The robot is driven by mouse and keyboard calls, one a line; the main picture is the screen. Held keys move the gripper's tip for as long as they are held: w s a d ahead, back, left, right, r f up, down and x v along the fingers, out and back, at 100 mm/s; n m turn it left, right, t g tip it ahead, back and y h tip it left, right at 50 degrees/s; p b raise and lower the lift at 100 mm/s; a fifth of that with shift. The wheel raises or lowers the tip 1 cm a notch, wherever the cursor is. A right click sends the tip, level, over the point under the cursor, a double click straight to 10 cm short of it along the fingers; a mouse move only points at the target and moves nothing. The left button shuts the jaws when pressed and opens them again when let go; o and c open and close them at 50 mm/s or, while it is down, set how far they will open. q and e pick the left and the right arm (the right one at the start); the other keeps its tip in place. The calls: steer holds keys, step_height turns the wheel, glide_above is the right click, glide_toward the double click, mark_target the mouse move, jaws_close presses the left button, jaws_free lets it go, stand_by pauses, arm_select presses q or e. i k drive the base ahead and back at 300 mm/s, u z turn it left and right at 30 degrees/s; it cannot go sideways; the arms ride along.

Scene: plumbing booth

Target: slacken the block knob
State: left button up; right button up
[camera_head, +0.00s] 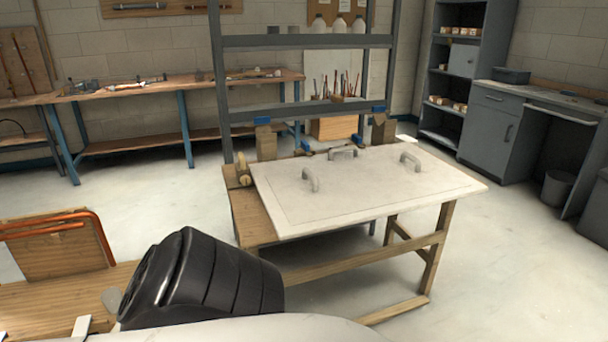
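A small tan, rounded piece that looks like a knob on a block (243,170) stands at the back left corner of the wooden table, just left of the white panel (400,195). It is small in the view, and I cannot tell how tight it is. Two wooden blocks, a left one (266,143) and a right one (384,130), stand behind the panel with blue parts by them. A black ribbed part of my own arm fills the lower left. I can make out neither gripper, and nothing of mine touches the knob.
The white panel carries several grey handles (311,180). A grey metal frame (222,90) rises behind the table. An orange tube frame (100,235) stands over a wooden surface at left. A long workbench (130,92) lines the back wall. Floor is free at right.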

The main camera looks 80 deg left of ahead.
mark_target(245, 180)
steer(key=i, duration=1.85)
steer(key=u, duration=4.1)
